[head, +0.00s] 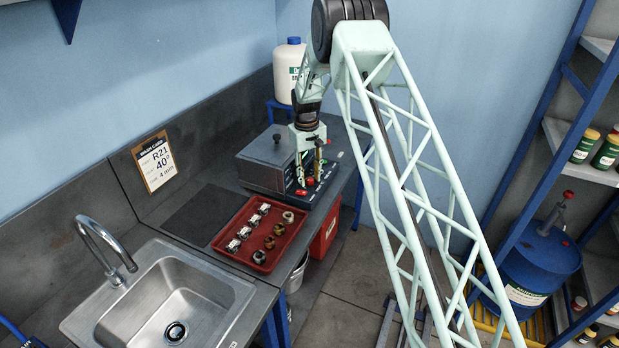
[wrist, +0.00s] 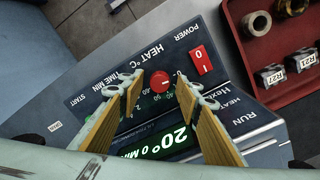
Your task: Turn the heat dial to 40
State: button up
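The red heat dial (wrist: 161,82) sits on the dark front panel of the bath unit (head: 262,164), under the label HEAT °C. In the wrist view the two fingers of my gripper (wrist: 163,88) stand on either side of the dial, with a visible gap to it on each side. My gripper is open and empty. The green display (wrist: 165,143) reads 20° and 0 MIN. In the head view my gripper (head: 308,178) is down at the unit's front panel. The time dial is not clearly visible, with a finger in that area.
A red power switch (wrist: 201,60) is close beside the heat dial. A red tray (head: 232,238) with several metal parts lies in front of the unit. A wall card (head: 155,162) reads R21, 40°, 4 min. A sink (head: 165,300) is at the left.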

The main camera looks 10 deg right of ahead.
dwell(0.3)
jog(key=c, duration=0.9)
jog(key=shift+f+m+b, duration=0.1)
jog(key=shift+m+b, duration=0.3)
jog(key=shift+m, duration=0.2)
jog(key=shift+m+b, duration=0.55)
jog(key=shift+m, duration=0.25)
jog(key=m+b, duration=0.1)
jog(key=m, duration=0.2)
jog(key=shift+m+b, duration=0.3)
jog(key=shift+b, duration=0.1)
jog(key=m+b, duration=0.1)
jog(key=m, duration=0.4)
jog(key=shift+b, duration=0.35)
jog(key=shift+m+g+b, duration=0.3)
jog(key=shift+m+b, duration=0.1)
jog(key=shift+m, duration=2)
